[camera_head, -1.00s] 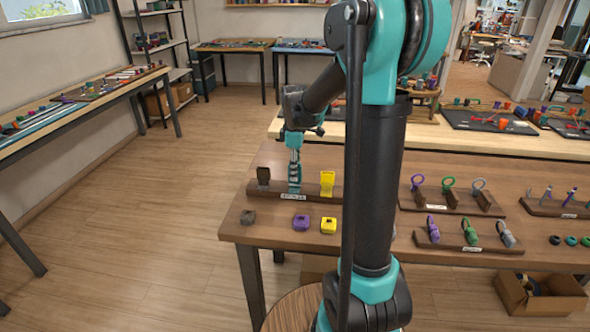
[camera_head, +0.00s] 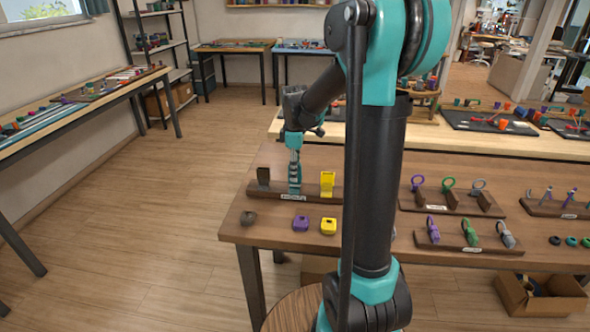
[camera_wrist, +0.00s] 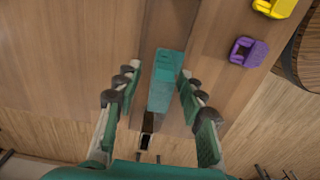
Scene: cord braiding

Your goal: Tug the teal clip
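The teal clip (camera_wrist: 166,82) stands upright on a dark wooden rack (camera_wrist: 207,60). In the wrist view the fingers are apart, with a gap visible on both sides of the clip. In the head view my gripper (camera_head: 294,164) points straight down and partly merges with the clip.
Racks with rings (camera_head: 448,195) and small clips (camera_head: 468,237) stand to the right. The table's left edge is close to the rack.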

